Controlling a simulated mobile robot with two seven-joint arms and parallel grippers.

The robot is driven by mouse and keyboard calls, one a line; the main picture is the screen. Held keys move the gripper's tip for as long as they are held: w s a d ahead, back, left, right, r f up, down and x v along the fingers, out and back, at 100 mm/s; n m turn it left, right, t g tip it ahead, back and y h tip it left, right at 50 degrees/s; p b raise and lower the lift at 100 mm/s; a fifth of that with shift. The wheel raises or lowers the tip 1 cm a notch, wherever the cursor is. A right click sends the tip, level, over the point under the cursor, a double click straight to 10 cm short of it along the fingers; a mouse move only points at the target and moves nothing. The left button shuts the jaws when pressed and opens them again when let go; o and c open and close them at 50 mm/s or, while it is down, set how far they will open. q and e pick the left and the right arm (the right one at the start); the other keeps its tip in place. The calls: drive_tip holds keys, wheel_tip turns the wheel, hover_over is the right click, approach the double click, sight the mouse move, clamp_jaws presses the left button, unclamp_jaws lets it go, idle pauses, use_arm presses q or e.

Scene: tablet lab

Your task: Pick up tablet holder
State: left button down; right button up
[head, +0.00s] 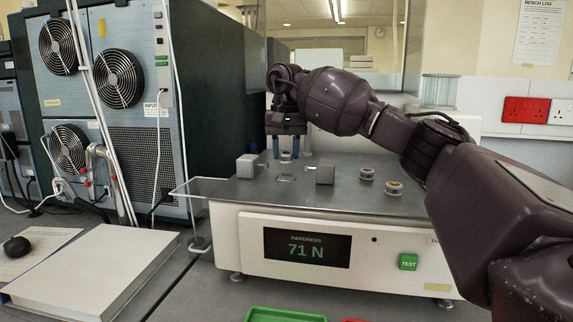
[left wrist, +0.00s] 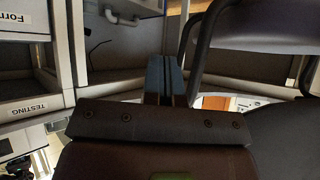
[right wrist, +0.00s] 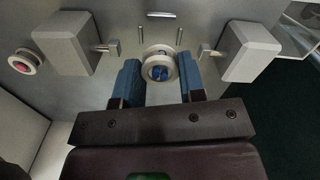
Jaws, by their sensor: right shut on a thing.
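A round, pale tablet holder with a blue centre (right wrist: 160,68) shows between the fingers of my right gripper (right wrist: 160,82). In the head view the holder (head: 286,157) is small and partly hidden between the blue fingertips of the right gripper (head: 286,148), over the tester's top. The right gripper is shut on this holder. Two other holders stand to the right: one with a red centre (head: 367,173) and one with a yellow and red centre (head: 393,188). My left gripper (left wrist: 165,78) shows only in the left wrist view, its blue fingers together and empty.
The hardness tester (head: 385,252) reads 71 N and has a green TEST button (head: 408,262). Two grey blocks (head: 247,166) (head: 325,175) flank the gripped holder. A clear panel (head: 205,187) juts out left. A green tray (head: 285,315) lies in front. A fan cabinet (head: 115,110) stands left.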

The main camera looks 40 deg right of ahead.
wheel_tip(320, 180, up, 16)
drive_tip(key=p, duration=0.3)
drive_tip(key=shift+p, duration=0.3)
